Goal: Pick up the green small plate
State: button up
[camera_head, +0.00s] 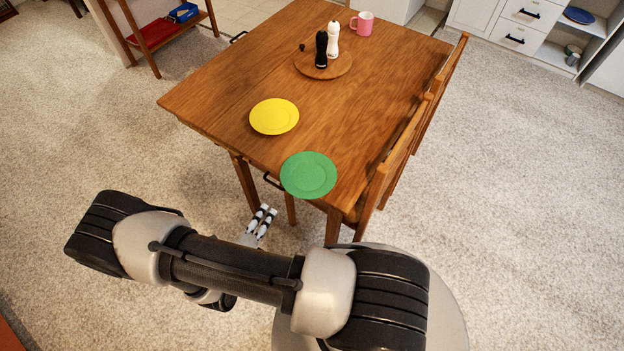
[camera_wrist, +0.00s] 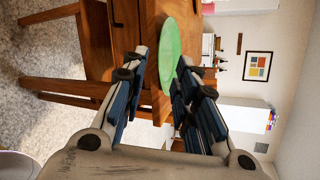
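The green small plate (camera_head: 308,175) lies at the near end of the wooden table (camera_head: 215,88), its near edge reaching the table's front edge or slightly past it. My gripper (camera_head: 264,217) is in front of and below the table edge, left of the plate in the head view, apart from it. In the wrist view the green plate (camera_wrist: 168,55) shows nearly edge-on beyond my gripper (camera_wrist: 160,75). The two fingers are spread, with no object held between them. The lower end of the plate is partly hidden by the right finger.
A yellow plate (camera_head: 274,116) lies behind the green one. Farther back are a round wooden board (camera_head: 340,70) with a black mill (camera_head: 321,50) and a white mill (camera_head: 333,40), and a pink mug (camera_head: 362,23). Chairs (camera_head: 400,140) line the table's right side.

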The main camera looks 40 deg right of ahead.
jog(key=b+x, duration=0.3)
jog(key=x, duration=1.3)
jog(key=shift+w, duration=0.25)
jog(key=shift+r, duration=0.1)
grip_shut()
